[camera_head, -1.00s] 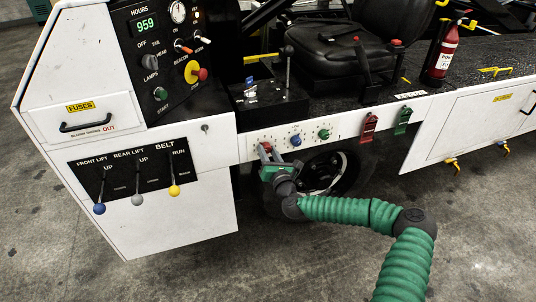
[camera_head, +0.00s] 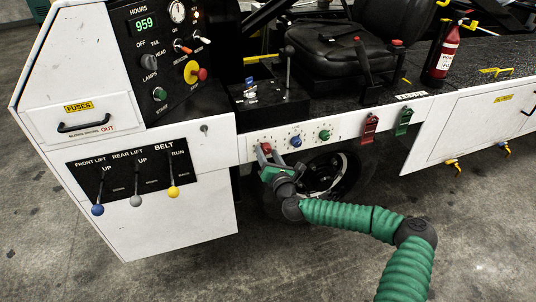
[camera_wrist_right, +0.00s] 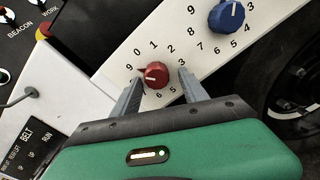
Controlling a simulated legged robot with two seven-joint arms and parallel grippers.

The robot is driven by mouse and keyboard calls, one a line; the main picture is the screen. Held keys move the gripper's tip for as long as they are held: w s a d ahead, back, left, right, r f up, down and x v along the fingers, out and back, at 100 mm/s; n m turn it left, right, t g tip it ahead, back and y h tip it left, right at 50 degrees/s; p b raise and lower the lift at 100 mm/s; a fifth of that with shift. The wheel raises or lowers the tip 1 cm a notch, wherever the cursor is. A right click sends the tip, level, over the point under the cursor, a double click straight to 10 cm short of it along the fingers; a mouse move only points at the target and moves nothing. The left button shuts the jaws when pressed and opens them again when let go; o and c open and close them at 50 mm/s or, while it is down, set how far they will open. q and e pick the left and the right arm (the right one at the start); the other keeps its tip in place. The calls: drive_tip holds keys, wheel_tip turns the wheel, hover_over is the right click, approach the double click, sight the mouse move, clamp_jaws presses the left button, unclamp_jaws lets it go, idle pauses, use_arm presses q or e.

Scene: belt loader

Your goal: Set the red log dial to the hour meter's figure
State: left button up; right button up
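The hour meter (camera_head: 144,25) at the top left of the panel shows 959 in green digits. The red log dial (camera_head: 266,147) is the leftmost of three dials on the white strip. In the right wrist view the red dial (camera_wrist_right: 156,74) sits in a ring of figures, some hidden by a finger. Its white mark seems to point to the lower left; the exact figure is unclear. My right gripper (camera_wrist_right: 160,80) is open, its fingertips on either side of the red dial with gaps showing. It also shows in the head view (camera_head: 268,157). My left gripper is out of view.
The blue dial (camera_head: 296,141) and green dial (camera_head: 324,135) are to the right of the red one. Red (camera_head: 369,127) and green (camera_head: 403,121) latches follow. Lift and belt levers (camera_head: 136,200) stand out at left. The floor in front is clear.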

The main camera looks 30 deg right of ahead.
drive_tip(key=shift+r, duration=0.25)
drive_tip(key=shift+s, duration=0.15)
drive_tip(key=p+v, duration=0.2)
drive_tip(key=v, duration=1.4)
drive_tip(key=shift+s+f+p, duration=0.25)
drive_tip(key=shift+s+p, duration=0.05)
drive_tip(key=shift+p, duration=0.05)
